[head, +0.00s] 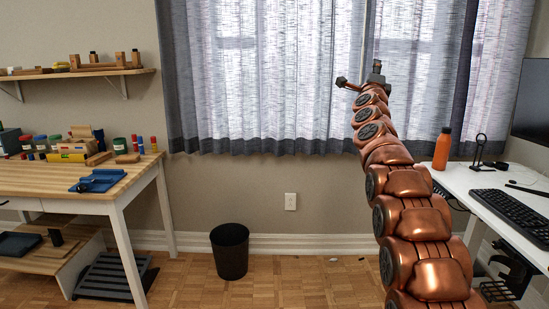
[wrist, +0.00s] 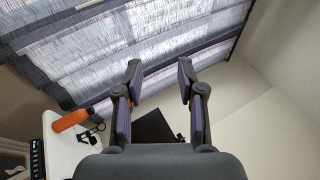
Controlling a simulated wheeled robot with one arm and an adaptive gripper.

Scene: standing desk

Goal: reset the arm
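My arm is raised and stretched out in front of the curtained window in the head view, with my gripper (head: 375,76) small at its far end. In the wrist view my gripper (wrist: 159,75) has its two fingers spread wide apart, with nothing between them. The curtain, the wall and a dark monitor show beyond the fingers. My gripper touches nothing that I can see.
At right, the white desk (head: 466,181) holds an orange bottle (head: 442,149), a black keyboard (head: 513,215), a black stand (head: 479,152) and a monitor (head: 533,101). At left are a wooden workbench (head: 140,171) with tools and a shelf (head: 100,72). A black bin (head: 230,252) stands on open floor.

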